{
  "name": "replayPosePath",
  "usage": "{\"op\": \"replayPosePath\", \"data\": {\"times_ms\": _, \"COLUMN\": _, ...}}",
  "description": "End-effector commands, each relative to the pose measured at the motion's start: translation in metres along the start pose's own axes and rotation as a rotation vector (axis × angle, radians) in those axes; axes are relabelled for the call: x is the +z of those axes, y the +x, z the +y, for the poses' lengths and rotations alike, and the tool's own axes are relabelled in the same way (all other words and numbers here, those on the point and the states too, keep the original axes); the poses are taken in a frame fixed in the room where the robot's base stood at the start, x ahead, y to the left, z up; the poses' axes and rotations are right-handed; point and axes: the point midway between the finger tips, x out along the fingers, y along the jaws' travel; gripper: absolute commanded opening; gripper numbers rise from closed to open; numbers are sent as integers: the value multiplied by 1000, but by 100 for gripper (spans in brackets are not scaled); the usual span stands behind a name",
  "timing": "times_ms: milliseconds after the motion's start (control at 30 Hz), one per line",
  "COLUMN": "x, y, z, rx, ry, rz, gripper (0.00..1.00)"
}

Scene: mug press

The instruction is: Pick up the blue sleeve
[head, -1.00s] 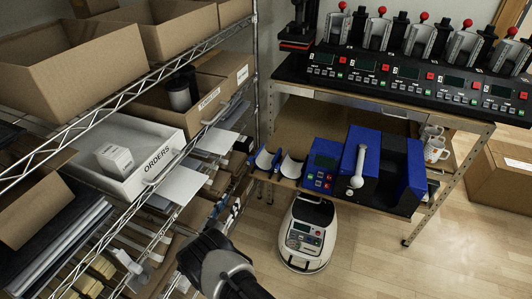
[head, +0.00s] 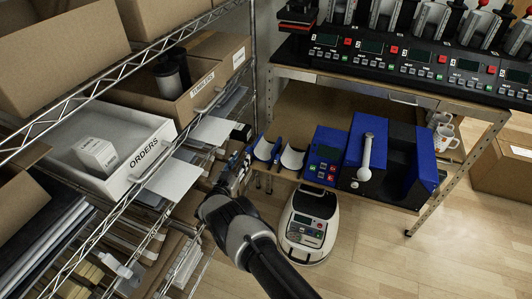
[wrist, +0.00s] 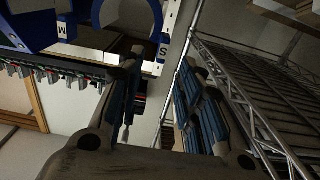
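The blue sleeve (head: 264,151) is a curved piece at the left end of the bench's lower shelf. A second curved piece (head: 292,158), pale inside with a blue edge, lies just to its right. In the wrist view, blue curved shapes (wrist: 135,12) show at the upper left, near white labels "M" and "S"; I cannot tell which is the sleeve. My gripper (head: 236,170) is left of and a little below the blue sleeve in the head view, apart from it. In the wrist view my gripper (wrist: 162,65) is open, with nothing between its fingers.
The wire rack with a white ORDERS tray (head: 101,183) stands close on the left. A blue mug press (head: 358,145) is right of the sleeves. A white and grey machine (head: 309,224) stands on the floor below. Mugs (head: 444,135) sit at the shelf's right.

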Motion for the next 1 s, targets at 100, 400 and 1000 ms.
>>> {"op": "replayPosePath", "data": {"times_ms": 100, "x": 0, "y": 7, "z": 0, "rx": 0, "ry": 0, "rz": 1, "gripper": 33}}
{"op": "replayPosePath", "data": {"times_ms": 400, "x": 2, "y": 46, "z": 0, "rx": 2, "ry": 2, "rz": 1, "gripper": 33}}
{"op": "replayPosePath", "data": {"times_ms": 1000, "x": -2, "y": 58, "z": -1, "rx": -1, "ry": 0, "rz": 0, "gripper": 18}}
